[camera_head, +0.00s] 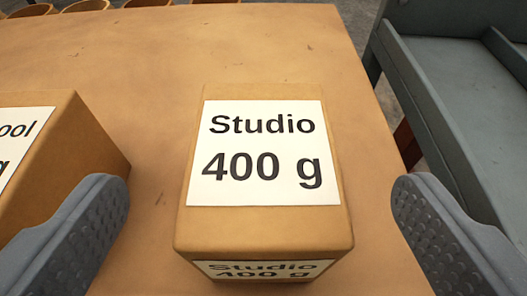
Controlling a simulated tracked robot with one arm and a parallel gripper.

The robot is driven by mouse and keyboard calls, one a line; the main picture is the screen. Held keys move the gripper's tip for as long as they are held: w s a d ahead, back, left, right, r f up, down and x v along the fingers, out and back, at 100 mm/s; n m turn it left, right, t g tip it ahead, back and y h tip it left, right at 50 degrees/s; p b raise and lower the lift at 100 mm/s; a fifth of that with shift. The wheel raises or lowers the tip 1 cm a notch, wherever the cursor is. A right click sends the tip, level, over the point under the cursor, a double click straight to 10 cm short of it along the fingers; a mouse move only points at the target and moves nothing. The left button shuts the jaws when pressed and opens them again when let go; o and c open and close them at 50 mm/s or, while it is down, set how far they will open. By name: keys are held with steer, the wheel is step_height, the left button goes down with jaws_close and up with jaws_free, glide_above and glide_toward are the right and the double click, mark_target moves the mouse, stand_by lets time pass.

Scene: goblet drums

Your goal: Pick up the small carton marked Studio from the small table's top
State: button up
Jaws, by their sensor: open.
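The small carton marked Studio (265,228) stands on the small table's top (250,45). My gripper (252,222) is open, with one grey ridged finger to the left of the carton and one to the right. There is a gap between the carton and each finger. The gripper holds nothing.
Another brown carton (88,145), its label partly cut off and ending in "ool", stands at the left, close by the left finger. A grey bench-like piece (460,95) stands beyond the table's right edge. Several round wooden rims show past the far edge. The tabletop behind the Studio carton is clear.

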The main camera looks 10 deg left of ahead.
mark_target(265, 157)
steer(key=shift+b+x, duration=0.8)
steer(key=shift+x, duration=2.35)
steer(key=shift+d+f, duration=0.1)
steer(key=c, duration=1.3)
